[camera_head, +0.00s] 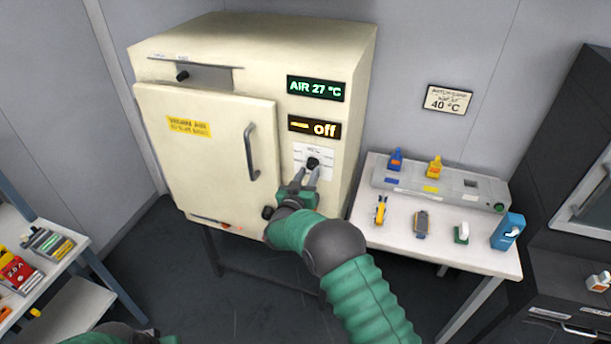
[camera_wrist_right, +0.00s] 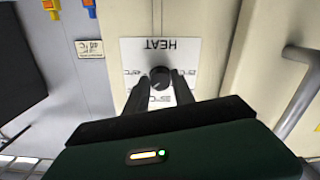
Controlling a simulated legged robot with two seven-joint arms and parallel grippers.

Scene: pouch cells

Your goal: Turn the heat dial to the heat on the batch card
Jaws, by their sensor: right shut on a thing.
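The cream oven (camera_head: 222,150) stands against the back wall with its door shut. The heat dial (camera_head: 313,163) is a black knob on a white plate on its right front. In the right wrist view the knob (camera_wrist_right: 160,77) sits under the upside-down word HEAT. My right gripper (camera_head: 306,176) is shut on the knob, one finger on each side. The upper display (camera_head: 315,88) reads AIR 27 °C, the lower display (camera_head: 314,127) reads off. The batch card (camera_head: 447,99) on the wall reads 40 °C.
A white table (camera_head: 455,250) right of the oven holds a grey device (camera_head: 440,187) and several small items, including a blue box (camera_head: 508,232). The door handle (camera_head: 250,151) juts out left of the dial. A black cabinet (camera_head: 570,160) stands at the far right.

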